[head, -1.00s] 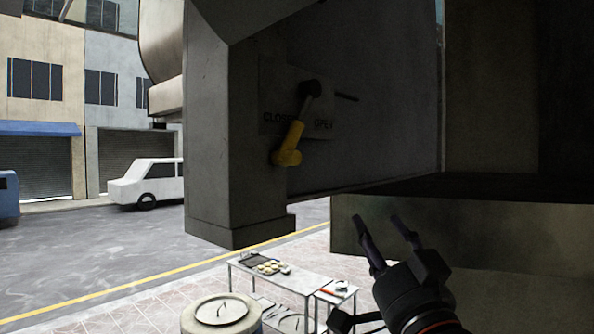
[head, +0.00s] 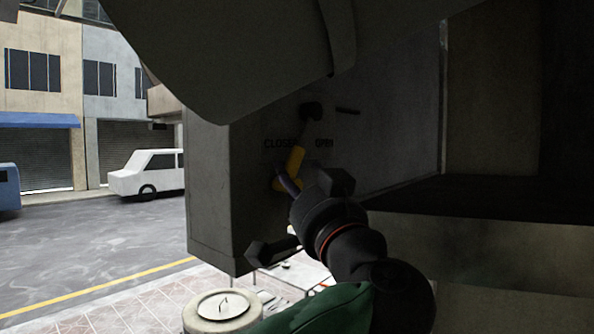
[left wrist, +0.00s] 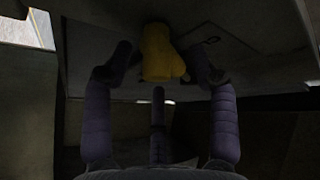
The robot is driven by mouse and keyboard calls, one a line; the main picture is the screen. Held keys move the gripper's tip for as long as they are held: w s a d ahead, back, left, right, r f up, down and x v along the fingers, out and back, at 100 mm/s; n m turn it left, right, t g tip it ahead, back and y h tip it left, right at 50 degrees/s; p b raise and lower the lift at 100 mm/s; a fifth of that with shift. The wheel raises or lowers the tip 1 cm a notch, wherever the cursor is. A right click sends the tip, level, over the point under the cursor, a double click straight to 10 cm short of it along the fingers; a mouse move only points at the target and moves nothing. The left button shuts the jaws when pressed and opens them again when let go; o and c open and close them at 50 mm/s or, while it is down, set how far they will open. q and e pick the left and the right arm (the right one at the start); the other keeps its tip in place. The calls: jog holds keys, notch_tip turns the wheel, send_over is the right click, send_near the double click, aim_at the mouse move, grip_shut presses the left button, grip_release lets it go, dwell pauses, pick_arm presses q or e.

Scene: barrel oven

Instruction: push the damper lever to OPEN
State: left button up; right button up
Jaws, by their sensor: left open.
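The damper lever has a dark pivot (head: 312,110) and a yellow grip (head: 295,160), on a grey wall panel marked CLOSED on the left and OPEN on the right. The lever hangs tilted down and left, on the CLOSED side. My left gripper (head: 289,184) is open at the yellow grip's lower end, partly covering it. In the left wrist view the yellow grip (left wrist: 160,55) sits between the spread fingers (left wrist: 160,75); contact with them cannot be told. My right gripper is not in view.
A grey ledge (head: 480,240) juts out at the right of the panel. Below left are a round lidded barrel (head: 222,310) and a table (head: 300,272), partly hidden by my arm. A dark curved shape covers the top. A street with a white car (head: 148,174) lies beyond.

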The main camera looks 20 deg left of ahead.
pick_arm(q)
jog(key=shift+w+a+r, duration=0.25)
jog(key=shift+w+a, duration=0.25)
grip_shut()
